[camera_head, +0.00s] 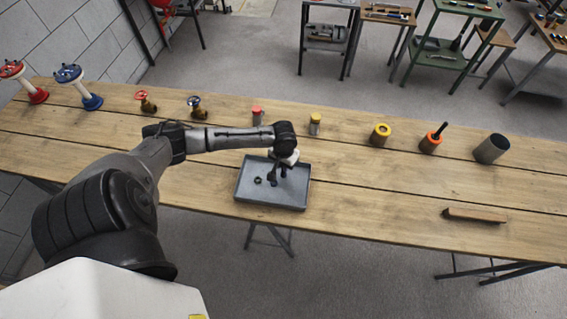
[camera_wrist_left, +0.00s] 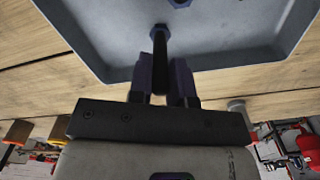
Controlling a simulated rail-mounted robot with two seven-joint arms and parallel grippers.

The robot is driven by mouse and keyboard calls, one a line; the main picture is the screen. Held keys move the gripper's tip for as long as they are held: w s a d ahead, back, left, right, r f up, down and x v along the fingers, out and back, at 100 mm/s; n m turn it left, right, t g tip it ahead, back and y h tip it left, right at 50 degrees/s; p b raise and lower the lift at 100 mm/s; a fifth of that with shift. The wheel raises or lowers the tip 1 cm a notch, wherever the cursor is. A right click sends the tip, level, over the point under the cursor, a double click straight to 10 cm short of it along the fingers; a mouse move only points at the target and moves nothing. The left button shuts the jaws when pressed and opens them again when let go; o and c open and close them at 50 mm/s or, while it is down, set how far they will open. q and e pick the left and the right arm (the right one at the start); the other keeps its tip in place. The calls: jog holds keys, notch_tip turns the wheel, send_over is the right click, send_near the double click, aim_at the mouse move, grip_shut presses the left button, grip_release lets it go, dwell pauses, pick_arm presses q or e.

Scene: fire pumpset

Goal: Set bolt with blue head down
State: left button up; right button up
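The bolt with the blue head (camera_wrist_left: 159,34) shows in the left wrist view with its dark shaft (camera_wrist_left: 160,72) between my left gripper's fingers (camera_wrist_left: 161,82). Its head is at the far end from the gripper, toward the tray floor; whether it touches the floor I cannot tell. Both fingers lie close along the shaft with no clear gap, so the gripper looks shut on it. In the head view my left gripper (camera_head: 279,174) points down over the grey tray (camera_head: 293,196) and partly hides the bolt. My right gripper is not in view.
A small dark nut-like piece (camera_head: 258,181) lies in the tray, left of the gripper. Behind stand a red-topped piece (camera_head: 257,116), a yellow-topped piece (camera_head: 315,124) and a yellow ring-topped cylinder (camera_head: 380,135). A wooden bar (camera_head: 474,215) lies right. The table between is clear.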

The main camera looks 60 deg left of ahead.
pick_arm(q)
jog(key=o, duration=0.4)
jog(key=shift+r, duration=0.15)
notch_tip(320, 180, up, 12)
jog(key=p, duration=0.2)
jog(key=s+d+f+m+t+h, duration=0.1)
jog(key=s+d+f+m, duration=0.25)
jog(key=d, duration=0.45)
jog(key=s+d+f+m, duration=0.2)
jog(key=s+d+f, duration=0.25)
jog(key=d, duration=0.45)
jog(key=s+d+r+t, duration=0.1)
jog(key=s+d, duration=0.1)
jog(key=s, duration=0.1)
jog(key=s+d+r+m, duration=0.1)
jog(key=s+d+r, duration=0.1)
jog(key=s, duration=0.1)
jog(key=s+d+r+m+t, duration=0.1)
jog(key=s+d, duration=0.2)
jog(key=shift+s+r+m+t+y, duration=0.25)
jog(key=shift+s+t+y, duration=0.05)
jog(key=shift+y, duration=0.1)
